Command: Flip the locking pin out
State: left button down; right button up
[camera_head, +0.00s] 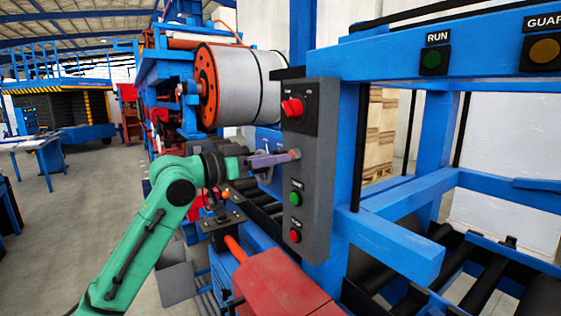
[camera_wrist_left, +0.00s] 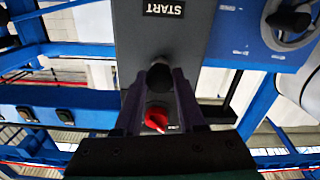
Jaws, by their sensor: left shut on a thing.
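The grey control panel (camera_head: 310,165) stands on the blue frame. A small round knob (camera_head: 296,154), which I take to be the locking pin, sits on its face between the red selector switch (camera_head: 292,108) and the green button (camera_head: 295,198). My left gripper (camera_head: 288,157) reaches it from the left, with its purple fingers shut on it. In the left wrist view the knob (camera_wrist_left: 160,77) is dark and round between the fingertips (camera_wrist_left: 160,82). The red switch (camera_wrist_left: 156,119) shows between the fingers there. Whether the pin is in or out is unclear. My right gripper is not in view.
A large roll (camera_head: 232,86) with an orange end stands behind the panel. Blue beams (camera_head: 385,240) and black rollers are at right. Open floor is at left.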

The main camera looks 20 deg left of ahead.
pick_arm(q)
jog(key=shift+s+a+f, duration=0.1)
jog(key=shift+s+a, duration=0.3)
jog(key=shift+s, duration=0.05)
jog(key=shift+c, duration=2.4)
grip_release()
jog(key=shift+s+a, duration=0.15)
jog(key=b+v, duration=0.6)
jog(key=v, duration=0.8)
jog(key=shift+s+a, duration=0.2)
jog(key=shift+s, duration=0.05)
